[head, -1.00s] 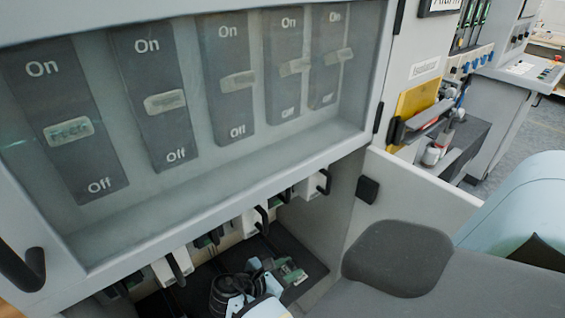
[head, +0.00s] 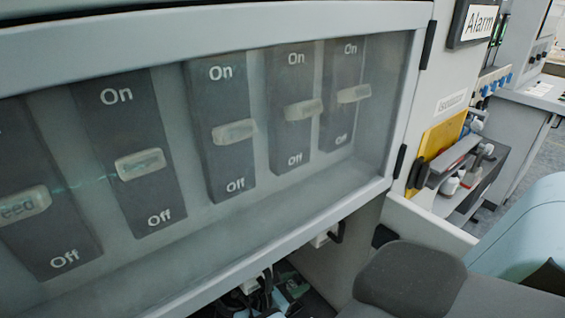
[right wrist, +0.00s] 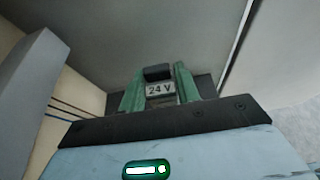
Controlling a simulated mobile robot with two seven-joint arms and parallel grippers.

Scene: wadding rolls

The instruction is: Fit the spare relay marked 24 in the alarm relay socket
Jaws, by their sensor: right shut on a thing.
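In the right wrist view a small dark block with a white "24 V" label, the relay (right wrist: 160,89), sits between the green fingers of my right gripper (right wrist: 158,80). The fingers are shut on it from both sides. In the head view my right gripper (head: 290,285) shows only in part, low in the opening under the switch cabinet, and the cabinet's lower edge hides much of it. I cannot make out the relay there. A white "Alarm" sign (head: 481,20) is at the upper right. I cannot pick out the alarm relay socket. My left gripper is out of view.
A grey cabinet (head: 200,35) with a clear front and several On/Off switches overhangs the opening. A black handle (head: 336,233) hangs below its edge. A yellow panel (head: 441,138) with grey and red parts stands to the right.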

